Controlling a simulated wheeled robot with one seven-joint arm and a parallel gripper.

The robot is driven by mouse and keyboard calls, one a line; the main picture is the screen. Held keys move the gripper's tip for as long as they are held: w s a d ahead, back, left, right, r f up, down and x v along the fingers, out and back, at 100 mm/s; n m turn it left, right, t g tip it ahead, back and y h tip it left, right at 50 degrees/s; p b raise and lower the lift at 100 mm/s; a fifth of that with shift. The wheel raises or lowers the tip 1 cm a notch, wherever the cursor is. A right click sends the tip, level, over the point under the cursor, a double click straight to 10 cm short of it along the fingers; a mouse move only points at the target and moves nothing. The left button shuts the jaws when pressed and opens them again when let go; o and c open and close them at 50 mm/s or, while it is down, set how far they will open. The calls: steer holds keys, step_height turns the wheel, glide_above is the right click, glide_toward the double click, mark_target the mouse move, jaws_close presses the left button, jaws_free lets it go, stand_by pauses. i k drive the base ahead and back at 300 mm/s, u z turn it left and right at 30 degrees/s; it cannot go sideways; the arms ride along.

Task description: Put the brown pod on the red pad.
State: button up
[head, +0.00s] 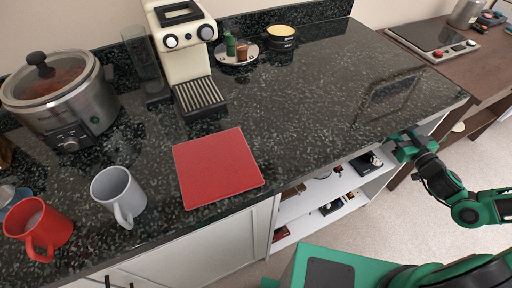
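The brown pod (242,52) looks like a small brown cylinder on a pale plate (222,57) at the back of the dark counter, right of the coffee machine. A green pod (230,44) stands close beside it on the left. The red pad (216,166) is a flat square near the counter's front edge, and its top is bare. My gripper (397,146) is at the right, beside the counter's front edge, well away from pod and pad. Its fingers are too small and hidden to read.
A cream coffee machine (183,37) stands left of the plate, and a small bowl (280,38) right of it. A slow cooker (62,98), a grey mug (118,193) and a red mug (39,227) are at the left. The counter's right part is clear.

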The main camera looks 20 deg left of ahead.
mark_target(214, 162)
steer(key=z, duration=0.6)
steer(key=k, duration=1.1)
steer(key=u, duration=0.3)
